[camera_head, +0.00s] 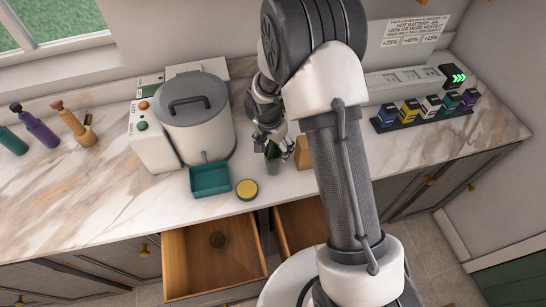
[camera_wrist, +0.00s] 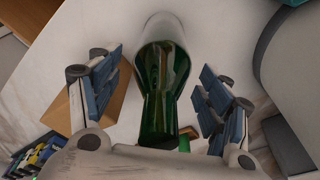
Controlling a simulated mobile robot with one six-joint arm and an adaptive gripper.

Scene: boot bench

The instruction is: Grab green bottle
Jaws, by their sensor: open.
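A green glass-like item that looks like the bottle (camera_wrist: 163,85) stands between my fingers in the wrist view, with a pale, clear-looking far end and a narrower green part toward my palm. In the head view its green and greyish part (camera_head: 274,160) shows below my gripper (camera_head: 270,140), near the counter's front edge. My gripper (camera_wrist: 163,100) is open, with one finger on each side of it and gaps between. A teal-green bottle (camera_head: 12,141) stands at the far left of the counter, well away from my gripper.
A grey lidded pot machine (camera_head: 205,125) stands left of my gripper, with a teal tray (camera_head: 210,181) and a yellow-topped round tin (camera_head: 247,188) before it. A tan block (camera_head: 303,153) is close on the right. Open drawers (camera_head: 213,258) jut out below.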

